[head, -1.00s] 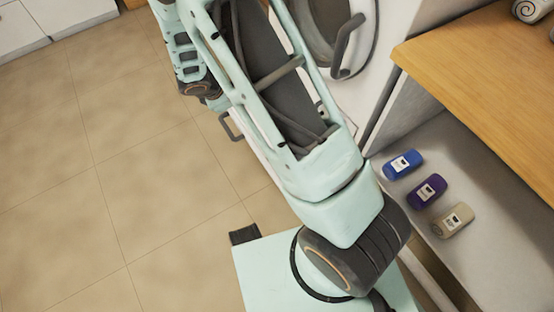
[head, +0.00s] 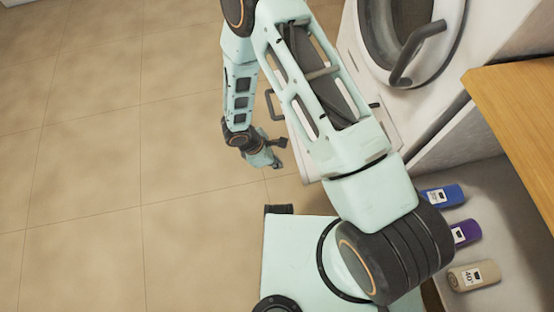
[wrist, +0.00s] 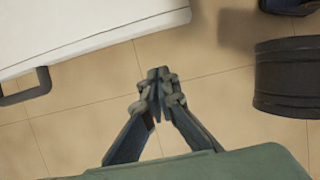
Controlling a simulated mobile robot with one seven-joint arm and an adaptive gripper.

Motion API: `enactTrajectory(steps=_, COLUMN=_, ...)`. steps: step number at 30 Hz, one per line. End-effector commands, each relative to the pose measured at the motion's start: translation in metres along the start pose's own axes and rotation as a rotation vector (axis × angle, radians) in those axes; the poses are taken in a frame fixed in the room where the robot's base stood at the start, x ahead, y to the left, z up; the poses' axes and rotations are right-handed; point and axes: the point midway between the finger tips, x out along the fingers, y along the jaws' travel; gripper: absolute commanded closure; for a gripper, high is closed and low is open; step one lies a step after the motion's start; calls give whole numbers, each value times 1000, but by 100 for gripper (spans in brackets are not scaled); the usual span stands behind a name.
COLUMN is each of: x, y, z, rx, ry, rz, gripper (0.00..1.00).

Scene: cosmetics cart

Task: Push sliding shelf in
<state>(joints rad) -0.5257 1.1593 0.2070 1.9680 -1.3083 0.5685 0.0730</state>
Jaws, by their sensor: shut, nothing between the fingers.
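The sliding shelf (head: 301,150) is a white pull-out unit low under the front-loading machine, sticking out over the floor. My arm hides much of it in the head view. Its dark handle (head: 270,106) is on its left front face. In the wrist view the shelf (wrist: 85,22) fills the upper left, with the handle (wrist: 26,90) at the left edge. My gripper (head: 281,143) is low in front of the shelf, near the handle but apart from it. In the wrist view my gripper (wrist: 160,88) is shut and empty, with tiled floor behind the fingertips.
The machine's round door (head: 405,35) with its dark handle is above the shelf. A wooden top (head: 520,120) and a lower ledge with blue, purple and beige bottles (head: 474,276) are at the right. Tiled floor (head: 90,150) at the left is clear.

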Motion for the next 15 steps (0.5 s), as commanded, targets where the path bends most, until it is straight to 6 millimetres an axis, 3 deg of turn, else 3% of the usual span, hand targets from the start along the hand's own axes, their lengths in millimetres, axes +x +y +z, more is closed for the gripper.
enactTrajectory(steps=1, x=16, y=-1, z=-1, rx=-1, ry=-1, rz=-3, gripper=100)
enactTrajectory(steps=7, x=57, y=0, z=-1, rx=1, ry=-1, rz=-2, gripper=100)
enactTrajectory(steps=15, x=67, y=0, z=32, rx=2, ry=0, rz=0, gripper=100)
